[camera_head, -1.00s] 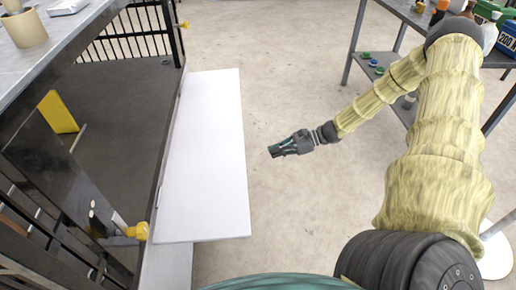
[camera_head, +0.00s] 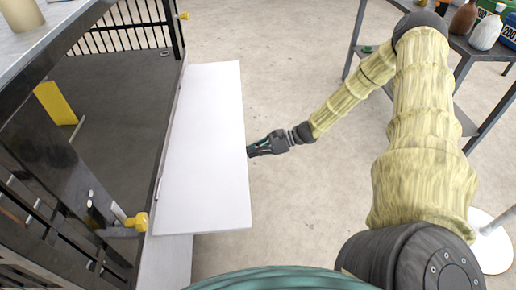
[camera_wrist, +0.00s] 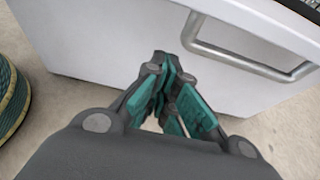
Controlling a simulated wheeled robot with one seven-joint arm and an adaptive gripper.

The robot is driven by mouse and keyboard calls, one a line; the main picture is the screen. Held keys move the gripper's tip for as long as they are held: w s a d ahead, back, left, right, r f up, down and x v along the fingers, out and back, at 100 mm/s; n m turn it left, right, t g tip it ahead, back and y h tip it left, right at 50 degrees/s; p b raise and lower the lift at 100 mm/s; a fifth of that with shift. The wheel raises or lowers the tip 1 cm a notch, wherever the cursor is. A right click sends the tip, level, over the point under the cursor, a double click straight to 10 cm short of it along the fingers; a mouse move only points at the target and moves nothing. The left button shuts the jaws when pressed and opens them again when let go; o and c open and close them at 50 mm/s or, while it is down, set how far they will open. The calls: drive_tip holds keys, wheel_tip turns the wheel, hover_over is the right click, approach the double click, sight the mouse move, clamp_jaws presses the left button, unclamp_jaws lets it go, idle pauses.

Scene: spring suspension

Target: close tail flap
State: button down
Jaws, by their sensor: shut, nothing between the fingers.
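The tail flap (camera_head: 203,150) is a long white panel. It stands open in the head view, sticking out to the right from the side of the dark frame. My gripper (camera_head: 251,150) is at the flap's right edge, fingers pointing left. Its tips may be partly hidden by the edge, and I cannot tell whether they touch it. In the wrist view my gripper (camera_wrist: 172,65) is shut and empty in front of a white panel face (camera_wrist: 110,45). A grey bar handle (camera_wrist: 245,63) is on that face, right of the fingers.
Yellow knobs (camera_head: 138,221) sit on the dark frame (camera_head: 60,150). A grey table (camera_head: 470,50) with bottles stands at the upper right. The floor (camera_head: 280,80) between flap and table is clear.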

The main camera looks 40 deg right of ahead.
drive_tip(key=shift+r+p, duration=0.35)
drive_tip(key=shift+r, duration=1.6)
drive_tip(key=shift+r, duration=0.15)
